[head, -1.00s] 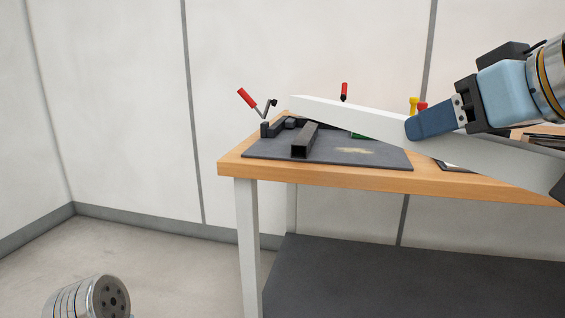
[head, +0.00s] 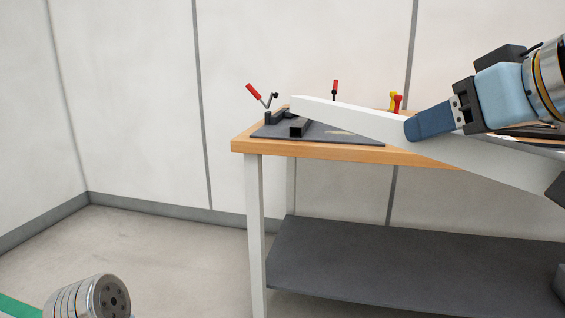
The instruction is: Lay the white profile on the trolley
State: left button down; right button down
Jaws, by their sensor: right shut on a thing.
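The white profile (head: 355,116) is a long bar held in front of the workbench, slanting from upper left down to the right. My right gripper (head: 428,124), with blue fingers, is shut on it right of its middle. A second dark part touches the profile's lower right end, at the picture's edge. My left gripper is not in view; only a bare metal end of an arm link (head: 95,299) shows at the lower left. No trolley can be made out.

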jog(key=w+d+f+h, duration=0.1)
jog(key=w+f, duration=0.9)
jog(key=f, duration=0.2)
jog(key=w+d+f, duration=0.1)
jog(key=w+f, duration=0.8)
jog(key=f, duration=0.3)
notch_tip(320, 180, down, 34)
jog(key=s+m+h, duration=0.1)
jog(key=m+h, duration=0.2)
jog(key=m, duration=0.1)
jog(key=shift+f+t, duration=0.2)
jog(key=shift+t, duration=0.2)
jog(key=shift+s, duration=0.1)
